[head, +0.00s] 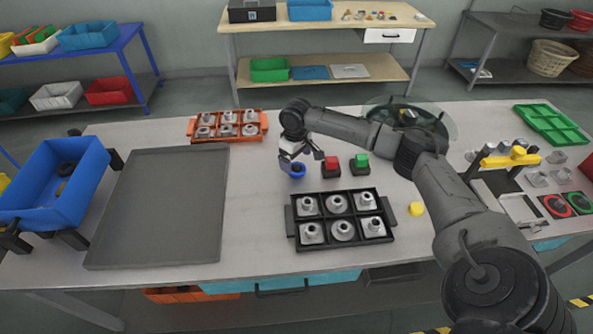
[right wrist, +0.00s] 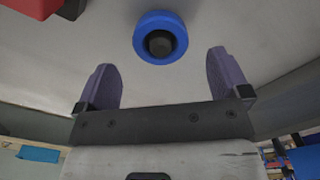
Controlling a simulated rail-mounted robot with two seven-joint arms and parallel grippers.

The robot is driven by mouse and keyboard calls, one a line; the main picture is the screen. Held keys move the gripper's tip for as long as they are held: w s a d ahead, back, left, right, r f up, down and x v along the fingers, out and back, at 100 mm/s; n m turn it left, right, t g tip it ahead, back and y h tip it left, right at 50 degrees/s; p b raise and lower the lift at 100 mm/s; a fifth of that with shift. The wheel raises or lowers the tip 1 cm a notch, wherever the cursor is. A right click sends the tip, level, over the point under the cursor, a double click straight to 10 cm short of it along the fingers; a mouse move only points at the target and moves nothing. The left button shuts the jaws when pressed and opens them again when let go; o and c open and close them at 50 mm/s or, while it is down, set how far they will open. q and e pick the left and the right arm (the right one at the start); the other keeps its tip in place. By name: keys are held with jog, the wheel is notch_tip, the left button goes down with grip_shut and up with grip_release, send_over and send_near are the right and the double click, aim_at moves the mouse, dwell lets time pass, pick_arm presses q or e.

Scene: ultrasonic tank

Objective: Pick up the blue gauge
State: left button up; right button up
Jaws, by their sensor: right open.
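The blue gauge (head: 297,171) is a small blue ring with a dark centre. It sits on the table left of a red block on a black base. My right gripper (head: 302,155) is open and close to the gauge in the head view. In the right wrist view the blue gauge (right wrist: 160,38) lies beyond the two open fingers (right wrist: 164,80), slightly left of the middle between their tips. Nothing is between the fingers. My left gripper is not in view.
A black tray of metal parts (head: 292,226) lies in front, an orange tray (head: 257,138) behind left.

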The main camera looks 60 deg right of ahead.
aim_at(297, 166)
jog(key=f, duration=0.4)
jog(key=shift+s+a+b, duration=0.1)
jog(key=shift+s+b, duration=0.1)
jog(key=shift+b, duration=0.15)
jog(key=shift+c, duration=0.3)
jog(key=c, duration=1.1)
